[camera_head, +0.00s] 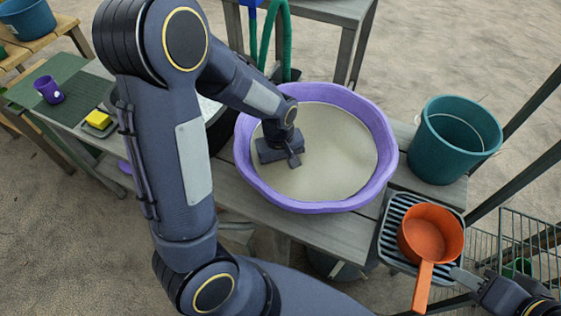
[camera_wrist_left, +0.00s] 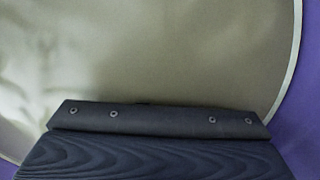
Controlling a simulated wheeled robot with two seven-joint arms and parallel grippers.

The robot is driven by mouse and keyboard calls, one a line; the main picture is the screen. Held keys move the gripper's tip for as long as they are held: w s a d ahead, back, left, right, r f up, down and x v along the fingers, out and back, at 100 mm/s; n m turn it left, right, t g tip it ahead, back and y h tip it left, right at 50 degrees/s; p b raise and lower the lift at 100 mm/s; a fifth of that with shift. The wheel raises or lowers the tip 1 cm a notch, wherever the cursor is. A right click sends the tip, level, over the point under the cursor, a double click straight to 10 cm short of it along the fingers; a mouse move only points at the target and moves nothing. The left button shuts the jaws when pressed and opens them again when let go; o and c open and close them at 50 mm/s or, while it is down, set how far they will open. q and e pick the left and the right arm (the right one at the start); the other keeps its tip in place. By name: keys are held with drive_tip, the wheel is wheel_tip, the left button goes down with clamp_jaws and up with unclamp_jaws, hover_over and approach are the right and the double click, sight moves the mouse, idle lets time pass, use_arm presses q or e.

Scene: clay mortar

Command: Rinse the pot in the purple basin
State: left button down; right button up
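The purple basin (camera_head: 246,170) stands on the grey wooden table and holds a flat, murky grey-beige liquid; its purple wall also shows in the left wrist view (camera_wrist_left: 302,130). My left gripper (camera_head: 292,157) is inside the basin's rim, over or at the liquid. Nothing is seen held in it, and its fingers are unclear. The orange pot (camera_head: 431,234) sits upright on a dark ribbed rack at the basin's lower right, its handle pointing to the front. My right gripper (camera_head: 458,274) is just right of the handle, with a small gap visible. Its finger opening is unclear.
A teal bucket (camera_head: 430,145) stands right of the basin. The ribbed rack (camera_head: 393,235) is below it, beside a wire basket (camera_head: 520,240). A green hose (camera_head: 285,45) rises behind the basin. A yellow sponge (camera_head: 98,119) and purple mug (camera_head: 48,90) lie far left.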

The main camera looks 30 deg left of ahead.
use_arm(q)
drive_tip(key=shift+w+d, duration=0.3)
drive_tip(key=shift+d, duration=0.5)
drive_tip(key=shift+s+a, duration=0.25)
drive_tip(key=shift+a, duration=0.4)
drive_tip(key=shift+s+a, duration=0.2)
drive_tip(key=shift+a, duration=0.4)
drive_tip(key=shift+w+d, duration=0.25)
drive_tip(key=shift+d, duration=0.4)
wheel_tip(320, 180, up, 17)
drive_tip(key=p, duration=1.4)
drive_tip(key=shift+f+p, duration=0.15)
drive_tip(key=shift+p, duration=0.15)
